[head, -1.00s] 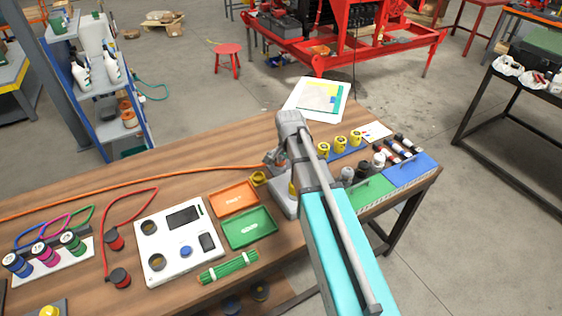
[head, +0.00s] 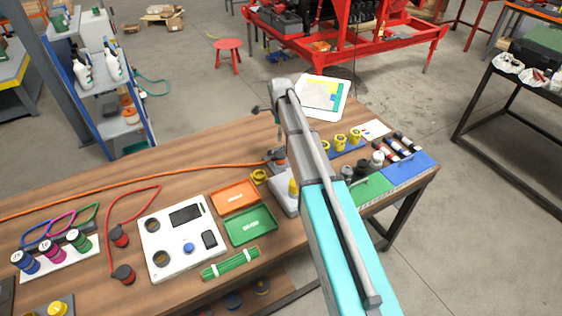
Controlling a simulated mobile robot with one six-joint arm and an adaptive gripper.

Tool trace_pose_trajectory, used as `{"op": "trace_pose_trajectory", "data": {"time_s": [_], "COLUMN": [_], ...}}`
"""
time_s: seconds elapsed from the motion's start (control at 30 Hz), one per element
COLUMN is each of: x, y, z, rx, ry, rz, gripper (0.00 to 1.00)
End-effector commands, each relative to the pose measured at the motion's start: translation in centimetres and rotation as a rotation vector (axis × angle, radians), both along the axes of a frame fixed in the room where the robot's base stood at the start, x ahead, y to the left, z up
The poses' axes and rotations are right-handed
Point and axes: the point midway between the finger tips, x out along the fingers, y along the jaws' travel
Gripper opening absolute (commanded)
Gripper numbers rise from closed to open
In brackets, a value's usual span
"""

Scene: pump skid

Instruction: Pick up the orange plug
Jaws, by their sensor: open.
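An orange cable (head: 150,178) runs across the table from the left edge. Its end, with the orange plug (head: 274,156), lies on the wood behind the orange tray, beside my arm. The plug looks small and partly dark, and its exact shape is hard to make out. My gripper (head: 279,132) hangs below the grey wrist at the end of my arm, just above and behind the plug in the picture. It is open and looks empty. My arm hides part of it, and I cannot tell whether its fingers touch the plug.
Near the plug are a yellow ring (head: 258,177), an orange tray (head: 234,197), a green tray (head: 250,226) and a grey stand (head: 284,202). Yellow fittings (head: 340,141) stand right of my arm. A white panel (head: 177,238) and red cable (head: 108,215) lie left. Bare wood lies behind the cable.

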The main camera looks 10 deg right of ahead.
Motion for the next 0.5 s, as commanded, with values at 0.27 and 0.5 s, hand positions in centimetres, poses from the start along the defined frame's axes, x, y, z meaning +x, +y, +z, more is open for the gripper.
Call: {"op": "trace_pose_trajectory", "data": {"time_s": [0.27,0.5], "x": [0.0,0.0], "y": [0.0,-0.1], "z": [-0.2,-1.6], "rx": [0.0,0.0], "ry": [0.0,0.0], "rz": [0.002,0.002], "gripper": [1.0,1.0]}}
